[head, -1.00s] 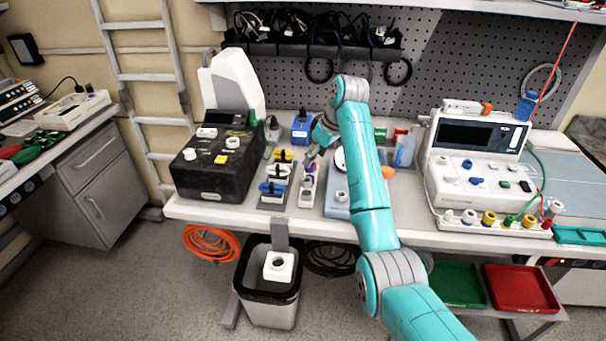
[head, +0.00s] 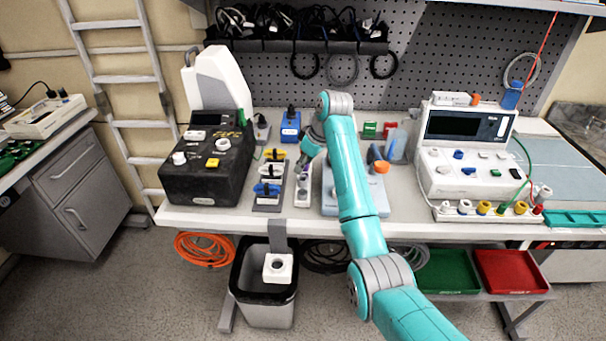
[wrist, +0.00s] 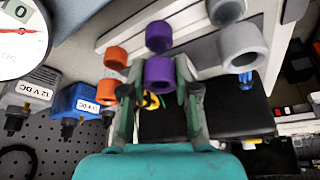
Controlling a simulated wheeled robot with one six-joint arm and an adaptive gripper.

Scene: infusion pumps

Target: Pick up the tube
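Tubes or holders with coloured round ends show in the wrist view: purple ones (wrist: 160,73), orange ones (wrist: 107,91) and grey ones (wrist: 243,46). Which is the task's tube I cannot tell. My gripper (wrist: 160,92) is open, with one finger on each side of the near purple end; I cannot tell if they touch it. In the head view my gripper (head: 304,160) is over a narrow white holder (head: 303,188) on the bench. The arm and the small size hide details there.
A rack with yellow and blue clamps (head: 268,188) stands just left, beside a black device (head: 207,170). A blue adapter (head: 291,127) is behind. A white monitor unit (head: 470,160) stands right. A bin (head: 266,300) is below the front edge.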

